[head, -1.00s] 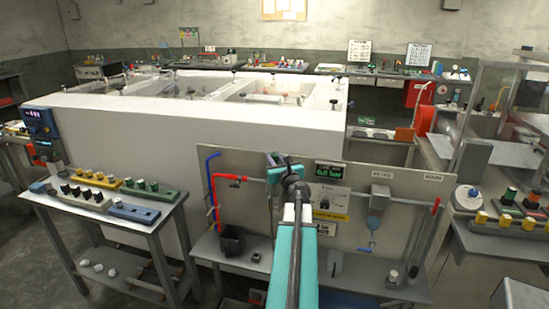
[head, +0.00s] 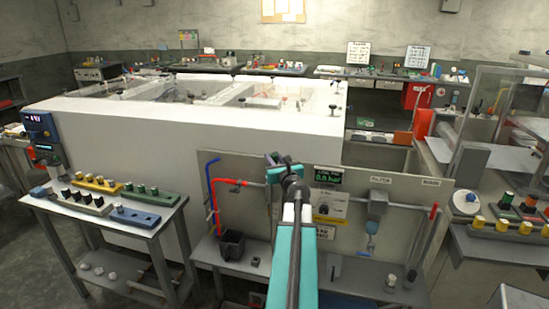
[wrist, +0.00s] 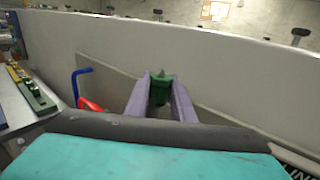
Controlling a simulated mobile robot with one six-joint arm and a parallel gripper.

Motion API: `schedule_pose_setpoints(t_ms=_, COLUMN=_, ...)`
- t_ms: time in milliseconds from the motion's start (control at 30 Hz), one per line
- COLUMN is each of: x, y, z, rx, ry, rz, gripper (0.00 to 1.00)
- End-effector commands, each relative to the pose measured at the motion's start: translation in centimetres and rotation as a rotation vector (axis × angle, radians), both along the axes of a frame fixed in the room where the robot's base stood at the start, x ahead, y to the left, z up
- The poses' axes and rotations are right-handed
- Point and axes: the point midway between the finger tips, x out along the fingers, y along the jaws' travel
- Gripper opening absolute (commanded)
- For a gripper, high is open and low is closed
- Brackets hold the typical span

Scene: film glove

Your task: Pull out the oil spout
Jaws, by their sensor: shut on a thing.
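My gripper (wrist: 162,95) has its two grey-purple fingers closed on either side of a green piece (wrist: 159,91) in the wrist view. The piece has a narrow pointed top and stands in front of the pale panel; I cannot tell for certain that it is the oil spout. In the head view my gripper (head: 285,165) is in front of the bench panel (head: 350,165), and my arm hides the piece and whatever is behind it. A grey pipe with a red valve (head: 230,182) enters the gripper's area from the left.
A blue pipe (head: 210,178) and a black box (head: 231,244) are left of the gripper. A pressure display (head: 328,176) and a filter (head: 377,204) are to its right. A large white enclosure (head: 190,145) stands behind the panel. A side table (head: 110,235) is at left.

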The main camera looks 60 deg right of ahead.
Motion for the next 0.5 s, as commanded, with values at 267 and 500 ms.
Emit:
schedule_pose_setpoints(t_ms=267, x=0.03, y=0.02, z=0.03, rx=0.000, ry=0.000, rz=0.001, gripper=0.00)
schedule_pose_setpoints(t_ms=500, x=0.03, y=0.02, z=0.98, rx=0.000, ry=0.000, rz=0.000, gripper=0.00)
